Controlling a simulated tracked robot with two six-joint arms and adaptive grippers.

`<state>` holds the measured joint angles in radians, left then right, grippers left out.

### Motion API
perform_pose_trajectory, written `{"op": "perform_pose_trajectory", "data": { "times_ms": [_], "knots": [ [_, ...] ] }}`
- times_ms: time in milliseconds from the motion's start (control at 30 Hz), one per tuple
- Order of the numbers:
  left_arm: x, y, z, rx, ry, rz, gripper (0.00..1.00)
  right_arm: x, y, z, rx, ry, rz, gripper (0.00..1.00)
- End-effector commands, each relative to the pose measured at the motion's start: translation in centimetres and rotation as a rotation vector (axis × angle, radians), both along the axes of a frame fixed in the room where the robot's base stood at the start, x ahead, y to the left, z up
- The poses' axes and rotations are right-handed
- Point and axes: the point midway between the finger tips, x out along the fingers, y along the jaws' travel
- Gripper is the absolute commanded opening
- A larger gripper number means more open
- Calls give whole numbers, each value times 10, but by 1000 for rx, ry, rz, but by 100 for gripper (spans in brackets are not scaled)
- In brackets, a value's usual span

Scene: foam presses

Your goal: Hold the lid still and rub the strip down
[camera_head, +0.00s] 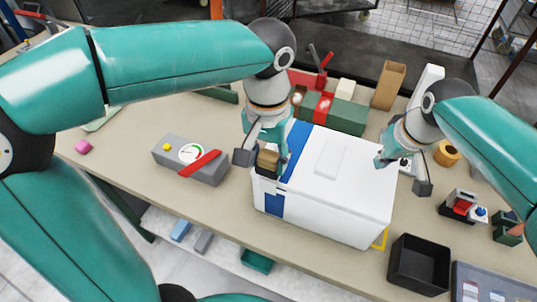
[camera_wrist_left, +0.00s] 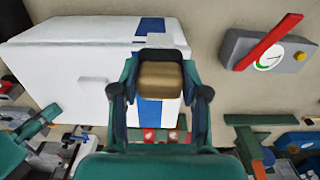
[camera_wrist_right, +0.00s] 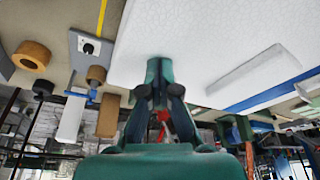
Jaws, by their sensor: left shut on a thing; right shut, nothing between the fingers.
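The white foam box with its lid (camera_head: 345,165) stands on the bench. A blue strip (camera_head: 299,139) runs across the lid near its left end and down the front side; it also shows in the left wrist view (camera_wrist_left: 150,27). My left gripper (camera_head: 266,150) is shut on a brown block (camera_wrist_left: 160,80) at the lid's left end, beside the strip; whether the block touches the box I cannot tell. My right gripper (camera_wrist_right: 160,78) is shut and empty at the lid's right end; contact is unclear. It also shows in the head view (camera_head: 382,160).
A grey gauge box (camera_head: 172,160) with a red bar lies left of the foam box. A green and red block (camera_head: 340,117) stands behind it. A black bin (camera_head: 420,262) is at the front right, a tape roll (camera_head: 446,153) at the right. Bench space before the gauge is clear.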

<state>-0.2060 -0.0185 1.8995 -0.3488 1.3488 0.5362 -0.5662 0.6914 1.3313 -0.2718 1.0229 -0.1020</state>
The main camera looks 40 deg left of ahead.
Motion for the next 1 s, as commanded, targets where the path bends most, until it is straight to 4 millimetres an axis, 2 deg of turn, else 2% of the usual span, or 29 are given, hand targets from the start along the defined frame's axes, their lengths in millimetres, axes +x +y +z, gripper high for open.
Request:
{"op": "perform_pose_trajectory", "data": {
  "times_ms": [33,1000],
  "knots": [
    [0,0,-1,0,0,0,17,-3,-1,-7,-9,15,2,0],
    [0,0,-25,1,2,0,17,-2,-1,-7,-10,14,2,0]
  ]
}}
